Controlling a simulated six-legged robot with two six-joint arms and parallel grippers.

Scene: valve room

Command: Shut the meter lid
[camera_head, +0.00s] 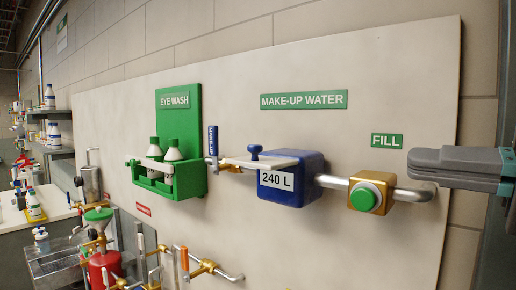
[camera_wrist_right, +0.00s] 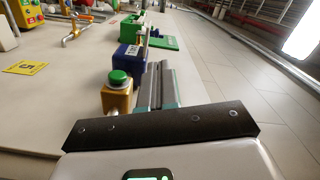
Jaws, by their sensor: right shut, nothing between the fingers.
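The meter is a blue box (camera_head: 310,180) with a white "240 L" label on its front, on the pipe under the MAKE-UP WATER sign. A pale flat plate (camera_head: 240,161) with a blue knob (camera_head: 255,150) sticks out at its upper left; I cannot tell for certain that this is the lid, raised. The meter also shows in the right wrist view (camera_wrist_right: 127,61), beside my fingers. My right gripper (camera_head: 411,160) is shut and empty, at the right, apart from the meter. It also shows in the right wrist view (camera_wrist_right: 154,66). My left gripper is out of view.
A gold block with a green button (camera_head: 365,198) sits on the pipe between the meter and my right gripper. Left of the meter are a blue MAKE-UP handle (camera_head: 213,142) and a green eye-wash holder (camera_head: 193,110) with two bottles. Brass pipework (camera_head: 200,267) is below.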

